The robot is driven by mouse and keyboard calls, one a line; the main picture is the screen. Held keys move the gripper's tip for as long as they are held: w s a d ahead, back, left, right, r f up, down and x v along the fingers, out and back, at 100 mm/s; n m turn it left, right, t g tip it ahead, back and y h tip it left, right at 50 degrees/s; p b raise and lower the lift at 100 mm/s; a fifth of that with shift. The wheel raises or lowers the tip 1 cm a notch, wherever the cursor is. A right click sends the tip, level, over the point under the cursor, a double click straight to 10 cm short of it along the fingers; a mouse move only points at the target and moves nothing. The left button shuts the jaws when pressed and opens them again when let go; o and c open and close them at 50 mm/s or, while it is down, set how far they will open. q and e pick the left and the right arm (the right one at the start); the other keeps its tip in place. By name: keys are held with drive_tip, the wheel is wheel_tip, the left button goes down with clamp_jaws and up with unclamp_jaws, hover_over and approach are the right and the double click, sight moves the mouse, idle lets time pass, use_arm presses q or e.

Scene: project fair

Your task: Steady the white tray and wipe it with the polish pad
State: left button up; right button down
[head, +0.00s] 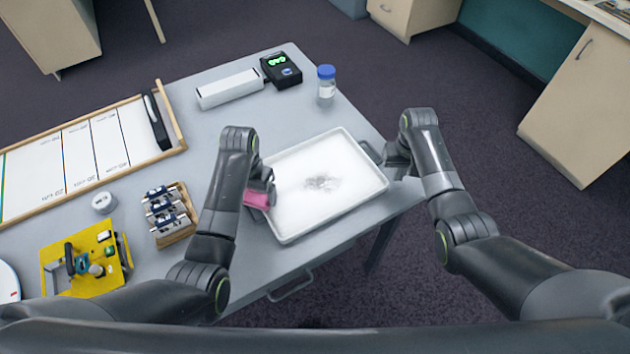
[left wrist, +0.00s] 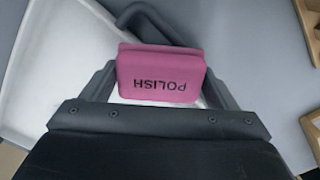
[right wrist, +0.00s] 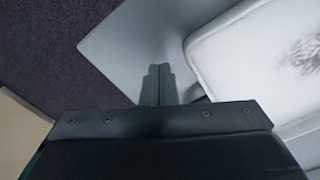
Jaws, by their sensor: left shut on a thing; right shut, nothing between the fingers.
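The white tray (head: 300,213) lies on the grey table, with a dark grey smudge (head: 322,183) near its middle. It also shows in the left wrist view (left wrist: 70,45) and the right wrist view (right wrist: 225,50). My left gripper (head: 265,188) is shut on the pink polish pad (head: 257,200), at the tray's left edge. The pad's word POLISH reads upside down in the left wrist view (left wrist: 160,75). I cannot tell whether the pad touches the tray. My right gripper (right wrist: 157,82) is shut and empty, beside the tray's dark right handle (head: 371,152); contact is unclear.
A wooden rack (head: 172,215), a yellow board (head: 85,262) and a framed panel (head: 85,150) lie left. The table's right edge is close.

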use_arm(q)
drive_tip(key=shift+s+f, duration=0.15)
drive_tip(key=shift+f, duration=0.15)
use_arm(e)
drive_tip(key=shift+f, duration=0.3)
use_arm(q)
drive_tip(key=shift+f+b, duration=0.15)
drive_tip(key=shift+b, duration=0.15)
drive_tip(key=shift+c, duration=0.6)
use_arm(e)
drive_tip(key=shift+f, duration=0.2)
